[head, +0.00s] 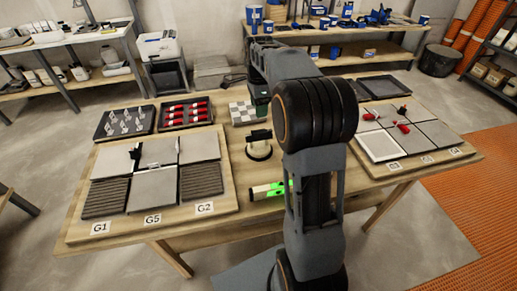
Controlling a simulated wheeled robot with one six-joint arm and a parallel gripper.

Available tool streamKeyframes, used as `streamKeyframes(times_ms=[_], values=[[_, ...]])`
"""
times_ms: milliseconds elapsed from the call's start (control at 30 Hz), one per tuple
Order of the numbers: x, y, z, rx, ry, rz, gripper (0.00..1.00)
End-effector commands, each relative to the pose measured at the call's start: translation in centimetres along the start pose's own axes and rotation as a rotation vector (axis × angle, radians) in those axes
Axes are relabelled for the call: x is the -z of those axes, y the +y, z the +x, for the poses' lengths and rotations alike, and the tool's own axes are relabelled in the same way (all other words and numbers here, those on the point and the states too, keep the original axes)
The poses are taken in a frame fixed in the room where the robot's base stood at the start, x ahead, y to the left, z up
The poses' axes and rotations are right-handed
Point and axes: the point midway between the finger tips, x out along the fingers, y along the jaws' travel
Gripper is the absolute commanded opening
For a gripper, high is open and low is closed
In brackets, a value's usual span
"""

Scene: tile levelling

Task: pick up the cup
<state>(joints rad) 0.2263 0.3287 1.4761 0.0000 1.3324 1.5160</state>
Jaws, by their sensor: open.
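The cup looks to be a suction cup (259,151), a round pale disc with a black bar handle on top. It stands upright on bare wood in the middle of the table, between the two tile boards. My arm rises in front of the table, and its forearm reaches away over the table's back part. My gripper (259,108) appears to hang at the far end of the arm, behind and above the suction cup and apart from it. Its fingers are small and dark, and the jaws look empty.
The left board (78,234) carries grey and ribbed tiles with upright clips. A green-lit level (268,190) lies in front of the cup. Trays of clips (112,132) and red wedges (187,125) stand behind the left board. A right board (449,152) holds more tiles.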

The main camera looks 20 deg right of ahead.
Motion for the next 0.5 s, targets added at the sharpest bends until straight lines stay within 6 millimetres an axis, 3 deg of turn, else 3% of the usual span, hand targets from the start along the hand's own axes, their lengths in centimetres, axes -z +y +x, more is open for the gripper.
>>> streamKeyframes(times_ms=[300,500], values=[[0.0,-0.3,5.8,-0.008,0.0,0.032,0.53],[0.0,-0.3,7.8,-0.006,0.0,0.03,0.53]])
